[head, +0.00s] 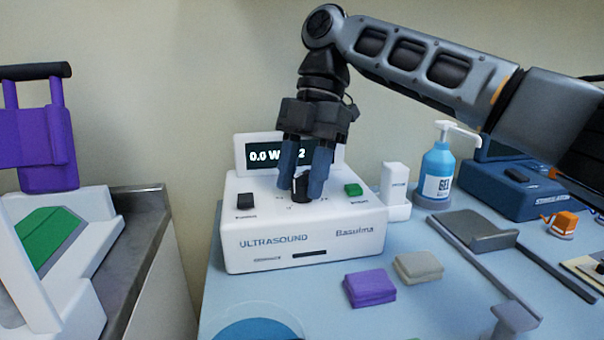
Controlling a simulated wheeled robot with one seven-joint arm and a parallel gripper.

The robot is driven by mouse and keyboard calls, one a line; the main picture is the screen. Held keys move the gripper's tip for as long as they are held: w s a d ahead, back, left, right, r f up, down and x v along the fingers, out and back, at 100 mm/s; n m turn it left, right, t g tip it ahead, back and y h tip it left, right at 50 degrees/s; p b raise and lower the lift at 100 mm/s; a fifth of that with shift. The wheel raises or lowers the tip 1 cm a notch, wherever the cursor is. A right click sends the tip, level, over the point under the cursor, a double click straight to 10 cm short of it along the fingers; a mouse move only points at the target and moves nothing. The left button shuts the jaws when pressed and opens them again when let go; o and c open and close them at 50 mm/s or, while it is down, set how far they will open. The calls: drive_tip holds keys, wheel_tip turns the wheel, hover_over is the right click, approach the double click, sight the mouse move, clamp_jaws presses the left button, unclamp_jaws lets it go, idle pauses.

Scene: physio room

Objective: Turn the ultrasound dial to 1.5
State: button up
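The white ultrasound unit (305,250) stands on the light blue table. Its display (262,156) reads 0.0 W, with the rest partly hidden behind my fingers. The black dial (300,188) is on the top panel, with small scale marks around it. My gripper (302,193) points down over the unit, its two blue fingers on either side of the dial. Whether the fingers touch the dial is not clear.
A white holder (396,190) stands close to the unit's right side. A blue gel bottle (437,172) and a dark blue case (515,185) are behind right. Purple (370,289) and grey (418,266) pads lie in front. A grey angled stand (470,229) is at right.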

drive_tip(key=c, duration=0.7)
drive_tip(key=shift+p, duration=0.4)
